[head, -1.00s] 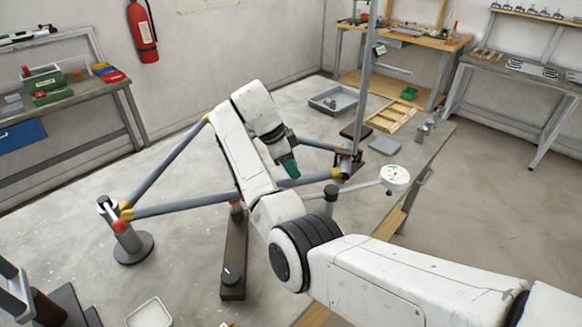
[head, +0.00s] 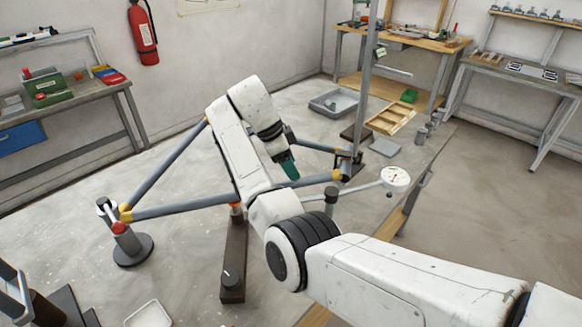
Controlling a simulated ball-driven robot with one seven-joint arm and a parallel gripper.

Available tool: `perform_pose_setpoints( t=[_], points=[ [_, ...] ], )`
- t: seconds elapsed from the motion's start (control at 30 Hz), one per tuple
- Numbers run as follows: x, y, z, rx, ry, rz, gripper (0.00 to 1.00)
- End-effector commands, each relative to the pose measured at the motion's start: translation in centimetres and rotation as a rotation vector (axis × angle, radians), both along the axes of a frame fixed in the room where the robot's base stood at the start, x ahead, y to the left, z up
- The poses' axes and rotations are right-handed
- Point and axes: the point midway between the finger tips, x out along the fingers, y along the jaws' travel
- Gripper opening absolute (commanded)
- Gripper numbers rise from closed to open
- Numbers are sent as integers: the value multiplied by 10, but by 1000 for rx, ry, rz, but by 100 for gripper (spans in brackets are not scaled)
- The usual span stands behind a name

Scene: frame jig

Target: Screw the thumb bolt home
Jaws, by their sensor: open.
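A frame of grey tubes (head: 180,207) with yellow joints is held in the jig. My gripper (head: 290,170) points down near the right-hand tubes, short of the clamp. Its green fingertips show only in part and nothing is seen between them. I cannot pick out the thumb bolt for sure; my arm hides part of the frame.
A dial gauge (head: 395,179) on a rod stands right of my gripper. A grey tray (head: 334,103) and a wooden tray (head: 391,117) lie at the back. A white dish (head: 149,314) is at the front left.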

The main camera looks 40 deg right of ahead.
Motion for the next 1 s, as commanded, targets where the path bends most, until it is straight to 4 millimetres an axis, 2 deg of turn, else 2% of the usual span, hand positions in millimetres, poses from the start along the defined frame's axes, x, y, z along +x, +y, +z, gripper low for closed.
perform_pose_setpoints(
  t=[0.3, 0.5, 1.0],
  points=[
    [14, 21, 59, 1, -4, 1, 56],
    [20, 29, 81, 1, -2, 2, 56],
    [20, 29, 87, 0, -1, 4, 56]
  ],
)
